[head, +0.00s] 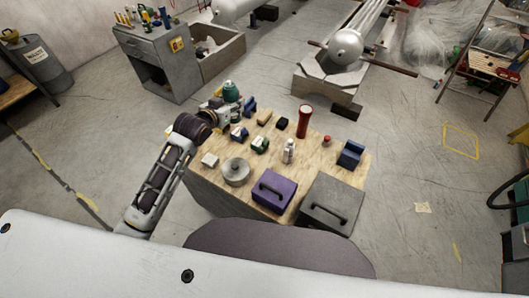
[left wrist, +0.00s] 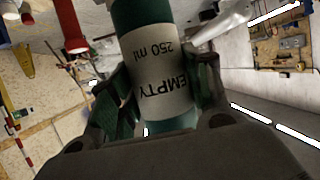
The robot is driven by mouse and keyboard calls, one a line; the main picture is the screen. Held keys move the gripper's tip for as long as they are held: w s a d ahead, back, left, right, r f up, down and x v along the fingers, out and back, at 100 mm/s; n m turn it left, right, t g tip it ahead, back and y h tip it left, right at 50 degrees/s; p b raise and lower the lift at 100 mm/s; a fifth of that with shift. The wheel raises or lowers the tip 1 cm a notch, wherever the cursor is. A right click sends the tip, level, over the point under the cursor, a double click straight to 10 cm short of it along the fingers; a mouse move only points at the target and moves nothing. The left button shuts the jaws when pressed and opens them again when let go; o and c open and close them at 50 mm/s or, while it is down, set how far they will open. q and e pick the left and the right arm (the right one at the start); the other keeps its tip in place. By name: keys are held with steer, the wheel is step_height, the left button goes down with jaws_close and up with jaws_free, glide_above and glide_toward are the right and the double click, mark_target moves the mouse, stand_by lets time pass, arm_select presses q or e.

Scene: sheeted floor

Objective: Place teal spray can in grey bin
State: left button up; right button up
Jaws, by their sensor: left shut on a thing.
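My left gripper (head: 226,105) is shut on the teal spray can (head: 231,91) at the far left corner of the wooden worktop (head: 222,150). In the left wrist view the can (left wrist: 160,65) stands between the two fingers (left wrist: 155,100), with a pale label reading "EMPTY 250 ml". A grey box with a black handle (head: 345,197) stands at the worktop's near right corner; it is the grey container closest to me and looks closed on top. My right gripper is not in view.
A purple box (head: 285,187) stands left of the grey one. A round metal tin (head: 236,172), a white bottle (head: 289,150), a red cylinder (head: 304,122) and a blue block (head: 350,154) stand on the worktop. A open-topped crate (head: 222,62) is beside the grey cabinet (head: 160,65).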

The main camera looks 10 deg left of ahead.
arm_select(q)
steer(key=shift+m+h, duration=0.3)
steer(key=f, duration=0.1)
steer(key=w+f, duration=0.1)
steer(key=w+a+f, duration=0.1)
steer(key=f, duration=0.1)
steer(key=shift+a, duration=0.1)
step_height(320, 180, down, 8)
steer(key=shift+s+a+f, duration=0.2)
steer(key=shift+s+a, duration=0.15)
steer(key=shift+a, duration=0.1)
steer(key=shift+n+y, duration=0.4)
glide_above(236, 151)
steer(key=shift+a+f, duration=0.1)
steer(key=shift+f, duration=2.8)
steer(key=shift+f, duration=2.05)
steer(key=shift+f, duration=0.15)
